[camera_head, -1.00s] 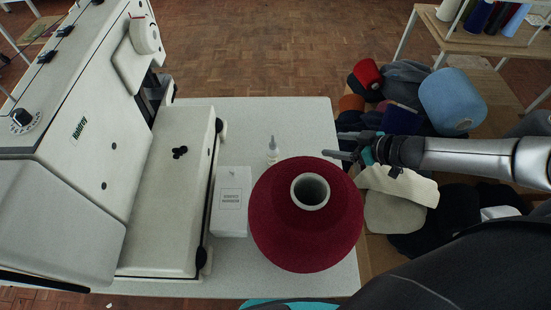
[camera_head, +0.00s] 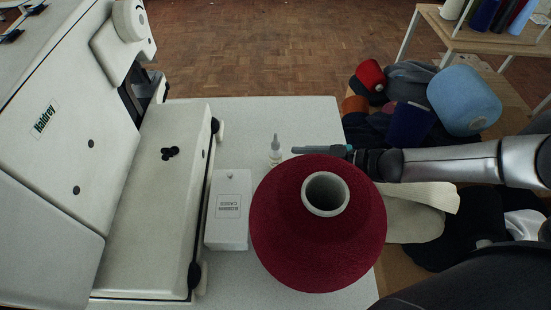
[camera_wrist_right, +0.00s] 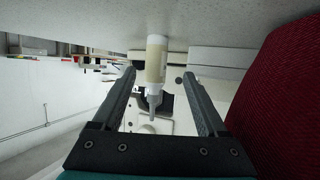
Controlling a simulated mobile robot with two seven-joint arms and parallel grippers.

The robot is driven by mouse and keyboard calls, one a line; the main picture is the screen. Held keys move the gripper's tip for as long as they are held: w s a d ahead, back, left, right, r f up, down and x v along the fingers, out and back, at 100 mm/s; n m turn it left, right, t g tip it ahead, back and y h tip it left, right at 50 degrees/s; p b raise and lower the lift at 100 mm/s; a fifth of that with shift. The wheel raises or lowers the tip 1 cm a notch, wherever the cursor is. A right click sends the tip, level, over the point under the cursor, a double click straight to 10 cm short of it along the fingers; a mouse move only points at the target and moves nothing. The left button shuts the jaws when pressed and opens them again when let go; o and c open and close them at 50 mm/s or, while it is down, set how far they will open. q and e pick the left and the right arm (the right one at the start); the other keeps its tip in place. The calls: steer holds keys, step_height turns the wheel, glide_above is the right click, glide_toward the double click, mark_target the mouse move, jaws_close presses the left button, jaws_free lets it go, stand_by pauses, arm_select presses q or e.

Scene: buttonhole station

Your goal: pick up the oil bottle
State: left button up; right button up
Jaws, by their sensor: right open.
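The oil bottle (camera_head: 275,151) is small and pale with a pointed nozzle. It stands upright on the white table, behind the red yarn cone. My right gripper (camera_head: 296,150) comes in from the right, just to the right of the bottle. The right gripper (camera_wrist_right: 163,72) is open there, and no contact with the bottle is seen. My left gripper is not in view.
The big red yarn cone (camera_head: 310,240) stands close in front of my right gripper. A white labelled box (camera_head: 229,210) stands left of the cone. The white sewing machine (camera_head: 60,150) fills the left. Bare table (camera_head: 265,112) lies behind the bottle.

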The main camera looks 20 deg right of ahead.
mark_target(276, 158)
steer(key=shift+w+b+x, duration=0.25)
steer(key=shift+b+x, duration=0.35)
steer(key=shift+x, duration=2.55)
steer(key=shift+d+r, duration=0.15)
jaws_close()
